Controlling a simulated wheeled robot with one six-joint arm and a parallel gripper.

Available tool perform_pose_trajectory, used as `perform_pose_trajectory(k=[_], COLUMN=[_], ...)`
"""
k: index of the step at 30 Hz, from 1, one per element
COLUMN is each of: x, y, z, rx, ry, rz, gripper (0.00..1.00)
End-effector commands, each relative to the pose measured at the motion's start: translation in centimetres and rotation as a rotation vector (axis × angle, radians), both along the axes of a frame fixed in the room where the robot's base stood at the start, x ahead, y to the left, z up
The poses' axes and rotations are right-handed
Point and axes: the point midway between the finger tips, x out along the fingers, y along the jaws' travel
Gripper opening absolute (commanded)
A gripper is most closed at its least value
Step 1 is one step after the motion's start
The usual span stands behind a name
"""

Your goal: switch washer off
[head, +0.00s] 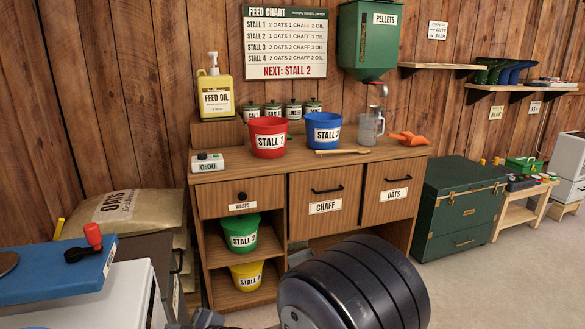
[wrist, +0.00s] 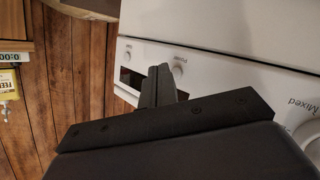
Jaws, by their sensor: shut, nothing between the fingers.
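The washer's white front panel (wrist: 235,78) fills the right of the wrist view, seen tilted. A small round button (wrist: 179,67) on it has a label that seems to read Power. A dark display window (wrist: 130,77) lies to its left, partly hidden by my fingers. A round dial (wrist: 312,140), cut off at the right edge, is near the word Mixed. My gripper (wrist: 158,84) is shut and empty, its tips just left of the small round button in the picture. I cannot tell whether they touch the panel. My gripper does not show in the head view.
A wooden bench (head: 240,185) carries a red bucket (head: 268,138), blue bucket (head: 323,130), feed oil bottle (head: 215,95) and timer (head: 207,163). A green trunk (head: 458,205) stands right of it. A blue board (head: 60,268) with a red-knobbed lever is at lower left. Floor at right is clear.

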Motion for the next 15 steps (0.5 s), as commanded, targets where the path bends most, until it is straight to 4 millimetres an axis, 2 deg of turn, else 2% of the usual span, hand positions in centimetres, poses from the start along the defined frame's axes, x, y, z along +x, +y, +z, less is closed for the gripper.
perform_pose_trajectory(k=[7, 15], x=[0.2, 1.0], y=[-0.4, -2.9], z=[0.0, 0.1], rx=[-0.001, 0.000], ry=[0.000, 0.001], rz=[-0.001, -0.004], gripper=[0.00, 0.00])
